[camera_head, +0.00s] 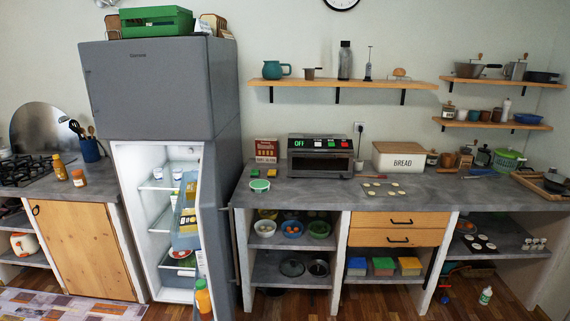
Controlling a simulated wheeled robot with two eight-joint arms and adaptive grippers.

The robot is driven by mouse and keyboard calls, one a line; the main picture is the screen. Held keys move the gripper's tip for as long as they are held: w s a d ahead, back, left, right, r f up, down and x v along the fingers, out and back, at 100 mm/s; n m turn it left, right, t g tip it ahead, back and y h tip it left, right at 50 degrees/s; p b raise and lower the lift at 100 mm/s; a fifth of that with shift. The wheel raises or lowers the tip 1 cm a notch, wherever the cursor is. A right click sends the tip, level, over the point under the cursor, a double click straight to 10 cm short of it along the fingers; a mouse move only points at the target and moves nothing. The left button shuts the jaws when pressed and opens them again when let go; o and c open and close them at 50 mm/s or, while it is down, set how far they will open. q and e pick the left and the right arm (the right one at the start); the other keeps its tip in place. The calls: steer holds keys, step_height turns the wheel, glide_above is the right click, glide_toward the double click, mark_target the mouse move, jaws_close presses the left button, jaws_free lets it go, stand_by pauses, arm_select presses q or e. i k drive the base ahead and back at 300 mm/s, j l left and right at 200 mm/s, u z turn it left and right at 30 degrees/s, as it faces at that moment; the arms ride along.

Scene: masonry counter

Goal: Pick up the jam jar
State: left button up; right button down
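A small orange-red jar with a pale label (79,178) stands upright on the left counter, between the stove and the fridge. It may be the jam jar, but its label is too small to read. A yellow-orange bottle (59,167) stands close to its left. Small jars (177,175) also show on a fridge shelf, and another jar (432,158) stands right of the bread box; I cannot tell their contents. Neither of my grippers is in view.
The grey fridge (150,90) has its lower door open (215,230), reaching out in front. A utensil holder (90,151) stands behind the jar.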

mark_target(80, 180)
steer(key=i+l+u, duration=0.1)
steer(key=l+u, duration=0.85)
steer(key=l, duration=0.15)
